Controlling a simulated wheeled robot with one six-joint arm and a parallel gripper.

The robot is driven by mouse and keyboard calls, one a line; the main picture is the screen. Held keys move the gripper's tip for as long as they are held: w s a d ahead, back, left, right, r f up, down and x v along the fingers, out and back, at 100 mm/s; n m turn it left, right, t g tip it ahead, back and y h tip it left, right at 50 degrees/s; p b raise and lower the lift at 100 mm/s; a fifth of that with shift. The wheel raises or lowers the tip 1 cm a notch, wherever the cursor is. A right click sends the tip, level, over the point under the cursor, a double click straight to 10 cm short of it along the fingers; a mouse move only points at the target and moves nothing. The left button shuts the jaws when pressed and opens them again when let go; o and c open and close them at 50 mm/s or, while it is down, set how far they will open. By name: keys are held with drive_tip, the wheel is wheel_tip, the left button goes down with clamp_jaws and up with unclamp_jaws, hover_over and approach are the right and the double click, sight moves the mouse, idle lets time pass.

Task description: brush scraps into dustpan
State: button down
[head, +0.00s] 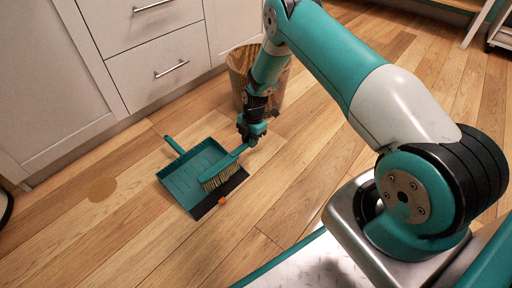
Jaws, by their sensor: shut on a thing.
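My gripper (252,130) is shut on the handle of a teal brush (228,163), low over the wooden floor. The brush's pale bristles (221,178) are over or against the right part of the teal dustpan (186,181); I cannot tell whether they touch it. The dustpan lies flat with its handle (174,145) toward the cabinets and its dark front lip (219,196) facing the lower right. One small orange scrap (222,201) is at the outer edge of the dark lip. The area under the bristles is hidden.
A woven basket (240,72) stands behind my gripper, partly hidden by my arm. White cabinets (150,60) line the back left. A round brown patch (102,189) lies on the floor left of the dustpan. The floor (130,245) in front is clear.

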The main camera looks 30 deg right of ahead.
drive_tip(key=shift+w+a+r+p, duration=0.1)
drive_tip(key=shift+w+r+p, duration=0.05)
drive_tip(key=shift+r+p, duration=1.4)
drive_tip(key=shift+w+r+p, duration=0.15)
drive_tip(key=shift+r+p, duration=1.2)
drive_tip(key=shift+r, duration=0.4)
